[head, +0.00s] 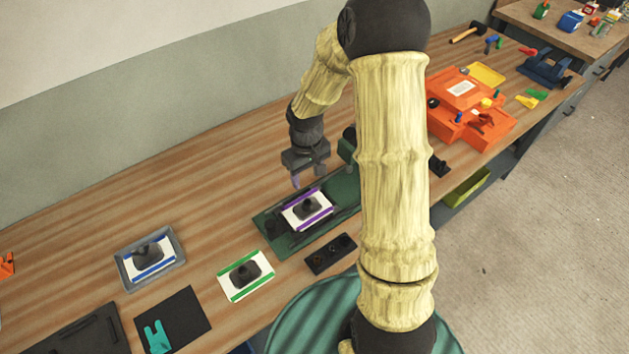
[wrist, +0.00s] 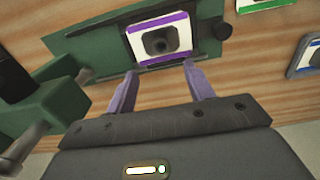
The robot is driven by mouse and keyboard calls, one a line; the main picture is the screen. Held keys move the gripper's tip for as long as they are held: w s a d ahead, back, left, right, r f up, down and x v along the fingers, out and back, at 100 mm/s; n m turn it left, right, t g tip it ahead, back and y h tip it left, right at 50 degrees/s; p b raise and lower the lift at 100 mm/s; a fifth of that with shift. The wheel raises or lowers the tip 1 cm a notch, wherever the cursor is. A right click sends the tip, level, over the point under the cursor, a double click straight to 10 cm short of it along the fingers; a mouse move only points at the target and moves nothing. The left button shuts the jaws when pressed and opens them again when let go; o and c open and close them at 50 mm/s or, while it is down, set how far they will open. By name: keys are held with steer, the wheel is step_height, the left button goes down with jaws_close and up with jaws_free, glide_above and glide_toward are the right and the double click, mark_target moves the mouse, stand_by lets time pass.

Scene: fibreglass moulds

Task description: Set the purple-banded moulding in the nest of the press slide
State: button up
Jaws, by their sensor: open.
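The purple-banded moulding (head: 306,209) is a white plate with purple bands on two opposite edges and a dark raised block in its middle. It lies flat on the green press slide (head: 263,238), in the dark-edged area of its plate; I cannot tell whether it is fully seated in the nest. In the wrist view the moulding (wrist: 160,42) is just beyond the fingertips, on the green plate (wrist: 90,50). My gripper (head: 301,182) is open and empty, behind and above the moulding; its two purple fingers (wrist: 158,70) show apart, with nothing between them.
A green-banded moulding (head: 246,275) lies on the bench, and a blue-banded one (head: 150,257) sits in a grey tray (head: 180,270). A black block with holes (head: 331,254) lies in front of the slide. An orange fixture (head: 465,88) stands at right. The bench behind the slide is clear.

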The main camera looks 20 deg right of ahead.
steer(key=s+r+m+t, duration=0.2)
steer(key=s+r+m, duration=0.1)
steer(key=s+r, duration=0.7)
steer(key=s, duration=0.3)
steer(key=shift+s+r, duration=0.3)
steer(key=shift+s, duration=0.05)
